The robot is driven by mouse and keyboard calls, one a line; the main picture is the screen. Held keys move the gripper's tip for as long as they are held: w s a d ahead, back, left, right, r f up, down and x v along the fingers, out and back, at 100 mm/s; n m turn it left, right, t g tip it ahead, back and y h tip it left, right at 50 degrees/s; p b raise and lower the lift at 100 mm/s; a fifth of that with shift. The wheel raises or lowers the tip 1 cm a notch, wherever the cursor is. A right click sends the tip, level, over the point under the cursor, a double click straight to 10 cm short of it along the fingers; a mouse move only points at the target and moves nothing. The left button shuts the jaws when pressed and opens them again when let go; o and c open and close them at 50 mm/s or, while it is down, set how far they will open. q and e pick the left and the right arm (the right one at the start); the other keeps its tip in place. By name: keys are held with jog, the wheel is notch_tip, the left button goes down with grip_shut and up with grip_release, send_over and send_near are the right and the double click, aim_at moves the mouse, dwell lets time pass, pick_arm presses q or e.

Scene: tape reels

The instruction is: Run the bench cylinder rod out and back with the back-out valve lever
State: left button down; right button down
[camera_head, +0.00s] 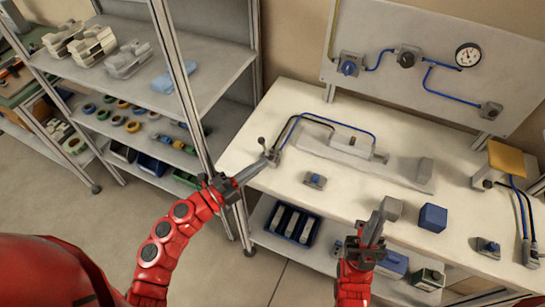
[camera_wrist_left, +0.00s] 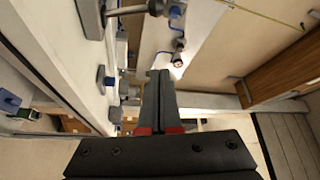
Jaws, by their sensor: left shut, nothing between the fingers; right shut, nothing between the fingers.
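The valve (camera_head: 273,157) with its small dark-knobbed lever (camera_head: 262,142) stands at the left end of the white bench. A black and a blue hose run from it to the grey bench cylinder (camera_head: 345,146), on a long base plate. How far the rod is out is too small to tell. My left gripper (camera_head: 265,162) is shut and empty, its tips close beside the valve; contact cannot be told. In the left wrist view the shut fingers (camera_wrist_left: 159,74) lie below the lever knob (camera_wrist_left: 156,8). My right gripper (camera_head: 378,218) is shut and empty over the bench's front edge.
A grey block (camera_head: 391,208) and blue block (camera_head: 433,217) lie near the right gripper. A small blue-knobbed fitting (camera_head: 315,181) sits front of the cylinder. A panel with a gauge (camera_head: 468,55) stands behind. Shelving (camera_head: 215,75) is left of the bench.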

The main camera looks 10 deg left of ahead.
pick_arm(q)
jog(key=v, duration=0.3)
jog(key=shift+s+a+f+b, duration=0.15)
jog(key=shift+s+b, duration=0.05)
jog(key=shift+b, duration=0.15)
